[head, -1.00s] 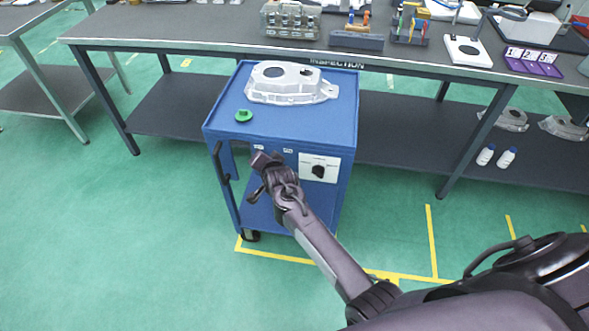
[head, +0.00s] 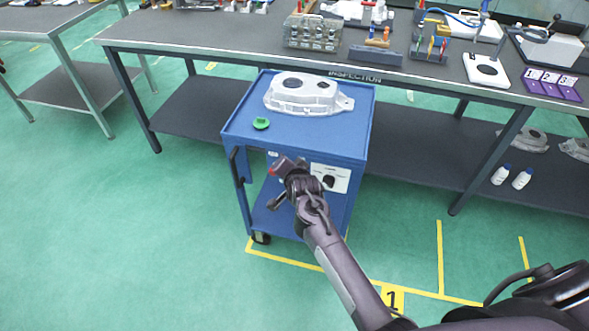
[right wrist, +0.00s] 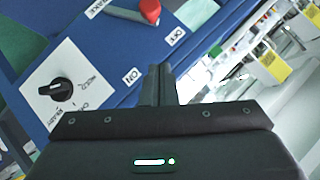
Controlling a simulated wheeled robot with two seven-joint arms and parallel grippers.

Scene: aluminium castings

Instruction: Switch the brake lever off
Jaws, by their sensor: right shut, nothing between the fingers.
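The brake lever (right wrist: 128,12) is a grey bar with a red end, on the blue front of the cart (head: 300,137). In the right wrist view it lies at the top edge and is partly cut off. Its red end is nearer the OFF label (right wrist: 175,37) than the ON label (right wrist: 132,76). My right gripper (right wrist: 159,70) is shut and empty, its fingertips beside the ON label and apart from the lever in the picture. In the head view my right gripper (head: 288,167) is in front of the cart's front and hides part of it. My left gripper is not in view.
A white panel with a black knob (right wrist: 61,89) is beside the labels. A metal casting (head: 305,94) and a green round piece (head: 261,123) lie on the cart top. The inspection bench (head: 240,45) stands behind. Green floor is open left of the cart.

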